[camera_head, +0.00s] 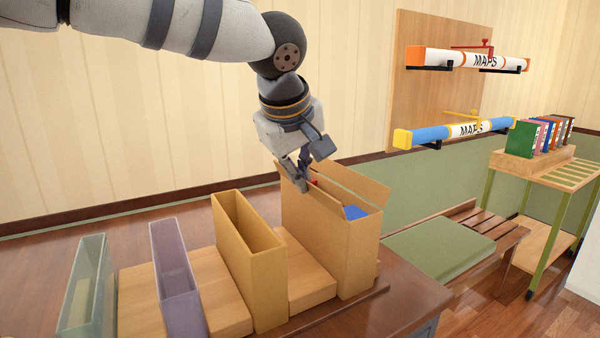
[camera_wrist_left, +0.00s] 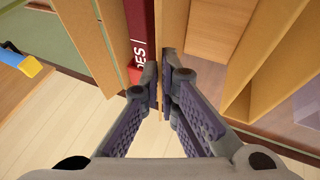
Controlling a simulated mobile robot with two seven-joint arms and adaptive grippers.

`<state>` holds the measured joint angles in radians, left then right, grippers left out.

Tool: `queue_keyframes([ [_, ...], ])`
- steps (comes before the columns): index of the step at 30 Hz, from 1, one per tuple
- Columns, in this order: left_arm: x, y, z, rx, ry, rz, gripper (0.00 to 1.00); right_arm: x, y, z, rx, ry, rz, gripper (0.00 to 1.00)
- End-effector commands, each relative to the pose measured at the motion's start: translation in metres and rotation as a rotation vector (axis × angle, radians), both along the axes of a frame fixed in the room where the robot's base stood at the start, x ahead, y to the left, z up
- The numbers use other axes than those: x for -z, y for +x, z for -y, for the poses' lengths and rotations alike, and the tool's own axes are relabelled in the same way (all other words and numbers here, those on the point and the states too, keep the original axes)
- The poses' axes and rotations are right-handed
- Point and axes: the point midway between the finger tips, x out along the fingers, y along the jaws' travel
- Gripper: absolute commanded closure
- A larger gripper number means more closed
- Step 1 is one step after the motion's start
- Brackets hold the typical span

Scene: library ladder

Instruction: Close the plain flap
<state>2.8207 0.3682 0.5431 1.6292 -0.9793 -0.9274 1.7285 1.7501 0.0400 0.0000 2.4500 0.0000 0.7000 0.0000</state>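A tan cardboard box (camera_head: 335,245) stands upright at the right end of the row, its top open. One flap (camera_head: 358,185) stands out along its far right side, and the box shows in the wrist view as tan panels. My left gripper (camera_head: 303,180) points down at the box's left top edge. In the left wrist view its fingertips (camera_wrist_left: 162,75) are close together, with a thin tan panel between them. This looks like the plain flap (camera_wrist_left: 160,110), largely hidden by the fingers. A red item with white letters (camera_wrist_left: 138,50) and a blue item (camera_head: 355,212) are inside the box. My right gripper is out of view.
A yellow open holder (camera_head: 265,265), a purple one (camera_head: 178,275) and a greenish one (camera_head: 85,290) stand left of the box, with wooden blocks between. Two map tubes (camera_head: 470,60) hang on the wall board behind. A green bench pad (camera_head: 438,248) lies right of the box.

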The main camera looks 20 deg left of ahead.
Motion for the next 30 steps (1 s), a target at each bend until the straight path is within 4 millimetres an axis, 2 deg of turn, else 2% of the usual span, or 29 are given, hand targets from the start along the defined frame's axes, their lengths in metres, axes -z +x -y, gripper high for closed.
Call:
queue_keyframes([
  [8,-0.002,0.003,0.002,-0.002,0.043,-0.047,1.00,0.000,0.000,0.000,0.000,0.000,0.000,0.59],
  [14,-0.003,0.009,0.006,-0.001,0.126,-0.152,1.00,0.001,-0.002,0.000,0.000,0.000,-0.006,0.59],
  [30,0.003,0.022,0.016,0.004,0.337,-0.435,1.00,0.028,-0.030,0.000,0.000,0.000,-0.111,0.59],
])
